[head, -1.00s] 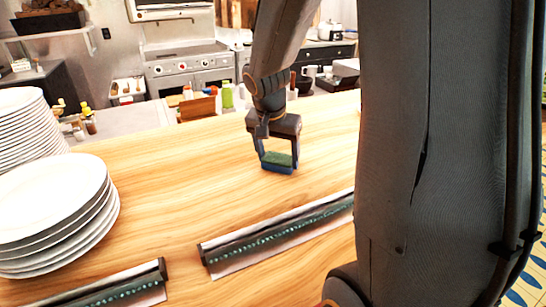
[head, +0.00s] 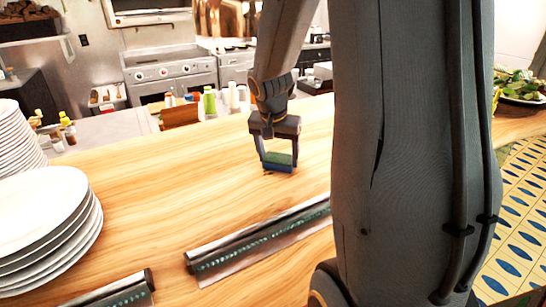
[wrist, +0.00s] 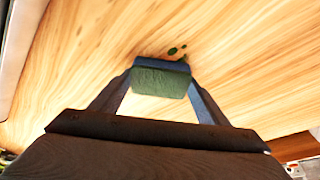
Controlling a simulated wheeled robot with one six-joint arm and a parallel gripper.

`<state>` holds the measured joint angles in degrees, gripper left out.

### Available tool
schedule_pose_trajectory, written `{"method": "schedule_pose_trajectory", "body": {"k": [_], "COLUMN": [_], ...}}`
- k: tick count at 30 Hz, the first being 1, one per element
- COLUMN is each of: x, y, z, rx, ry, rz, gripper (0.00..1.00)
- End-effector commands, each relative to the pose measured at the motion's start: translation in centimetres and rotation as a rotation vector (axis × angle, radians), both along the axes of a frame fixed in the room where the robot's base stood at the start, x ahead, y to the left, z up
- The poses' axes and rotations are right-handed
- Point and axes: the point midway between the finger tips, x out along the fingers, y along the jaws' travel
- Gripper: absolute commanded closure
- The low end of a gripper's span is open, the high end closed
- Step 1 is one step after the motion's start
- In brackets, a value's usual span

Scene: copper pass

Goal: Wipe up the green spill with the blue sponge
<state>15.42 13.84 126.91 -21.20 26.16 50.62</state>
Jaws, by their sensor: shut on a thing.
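My gripper (head: 278,160) is shut on the blue sponge (head: 279,168), which has a green top layer. In the wrist view the sponge (wrist: 160,80) sits between the two fingers, its green face towards the camera and a blue edge beyond it. The green spill (wrist: 173,51) shows there as a few small dark green spots on the wood, just past the sponge's far edge. In the head view I cannot make out the spill. The sponge is at or just above the counter; I cannot tell whether it touches.
The wooden counter (head: 160,200) is clear around the sponge. White plate stacks (head: 45,225) stand at the left. A plate of green food (head: 520,85) is at the far right. Bottles (head: 209,101) stand behind the counter.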

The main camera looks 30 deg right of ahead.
Motion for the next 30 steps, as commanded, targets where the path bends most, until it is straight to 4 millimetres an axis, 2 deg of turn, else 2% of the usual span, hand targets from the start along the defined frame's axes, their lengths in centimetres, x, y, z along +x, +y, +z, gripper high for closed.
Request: {"method": "schedule_pose_trajectory", "body": {"k": [7, 18, 30], "x": [-0.2, 0.0, 0.0], "y": [0.3, 3.2, 4.9], "z": [-0.1, 0.1, 0.1], "rx": [0.001, 0.000, 0.000], "ry": [0.005, 0.003, 0.003], "rz": [0.001, 0.004, 0.003], "gripper": [0.55, 0.55, 0.55]}}
